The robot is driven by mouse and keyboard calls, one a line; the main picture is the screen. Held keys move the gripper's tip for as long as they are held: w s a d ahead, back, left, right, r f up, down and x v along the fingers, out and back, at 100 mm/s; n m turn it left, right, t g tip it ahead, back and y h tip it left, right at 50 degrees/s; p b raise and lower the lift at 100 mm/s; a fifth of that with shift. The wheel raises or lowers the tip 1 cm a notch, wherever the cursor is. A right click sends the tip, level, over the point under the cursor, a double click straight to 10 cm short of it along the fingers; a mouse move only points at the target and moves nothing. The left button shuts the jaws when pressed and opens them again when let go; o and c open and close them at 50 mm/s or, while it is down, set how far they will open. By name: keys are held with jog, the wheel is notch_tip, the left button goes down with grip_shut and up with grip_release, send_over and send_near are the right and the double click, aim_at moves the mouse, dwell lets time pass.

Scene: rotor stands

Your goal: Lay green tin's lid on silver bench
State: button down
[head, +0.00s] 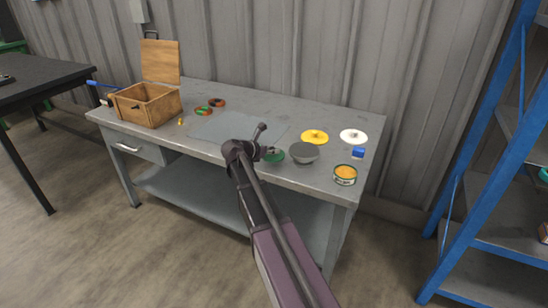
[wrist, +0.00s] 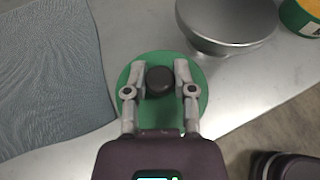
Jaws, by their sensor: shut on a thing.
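My gripper (head: 266,152) is shut on the dark knob (wrist: 160,81) of the round green lid (head: 275,156). In the wrist view the gripper (wrist: 160,74) has one finger on each side of the knob, and the lid (wrist: 160,108) lies flat below the fingers. The lid is over the front part of the silver bench (head: 270,108), left of the grey bowl; I cannot tell whether it touches the top. The green tin (head: 345,180) stands open at the bench's front right corner, showing orange contents. It also shows in the wrist view (wrist: 297,20).
A grey mat (head: 215,127) lies to the left. Yellow (head: 315,136) and white (head: 353,135) discs and a blue block (head: 358,153) are at right. A wooden box (head: 146,106) and rings (head: 203,110) are at left.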

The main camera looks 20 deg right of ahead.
jog(key=shift+f+b, duration=1.05)
jog(key=shift+f, duration=0.35)
jog(key=shift+f, duration=0.1)
jog(key=shift+c, duration=2.2)
grip_release()
jog(key=shift+r, duration=0.2)
jog(key=shift+s+a+r, duration=0.1)
jog(key=shift+a, duration=0.15)
jog(key=p+v, duration=0.4)
jog(key=v, duration=0.7)
jog(key=shift+a+p, duration=0.2)
jog(key=shift+p, duration=0.1)
jog(key=shift+s+r, duration=0.1)
